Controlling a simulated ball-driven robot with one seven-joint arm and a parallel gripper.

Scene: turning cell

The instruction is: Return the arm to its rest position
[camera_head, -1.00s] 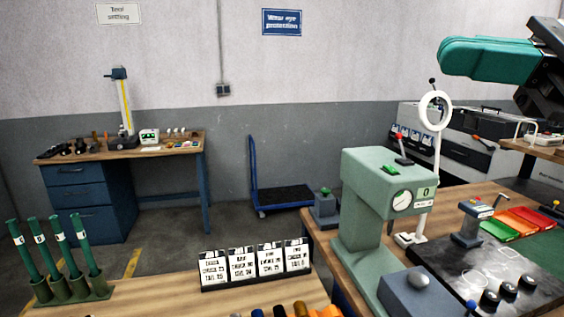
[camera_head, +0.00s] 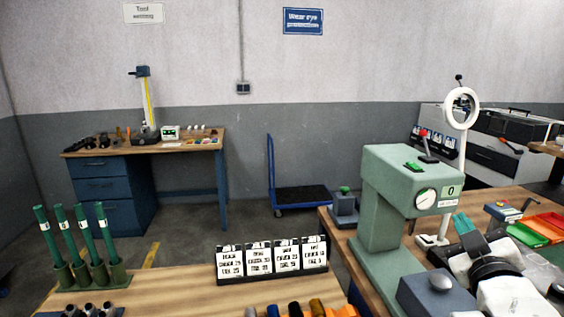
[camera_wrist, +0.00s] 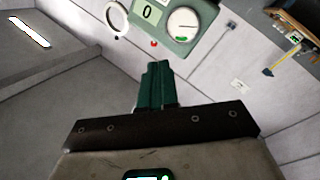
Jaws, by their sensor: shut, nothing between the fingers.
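My gripper (camera_wrist: 155,85) shows in the wrist view as two dark green fingers closed together, with nothing between them. In the head view its green fingers (camera_head: 463,223) are low at the right, beside the pale green press-like machine with a dial (camera_head: 405,190). My white and black arm links lie behind the fingers and hide part of the bench there. The machine's dial and zero display (camera_wrist: 178,20) also appear at the top of the wrist view, beyond the fingertips and apart from them.
A white ring lamp (camera_head: 461,108) stands behind the machine. A row of white cards (camera_head: 272,260) and green tubes (camera_head: 75,240) stand on the front bench. Floor shows between the benches.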

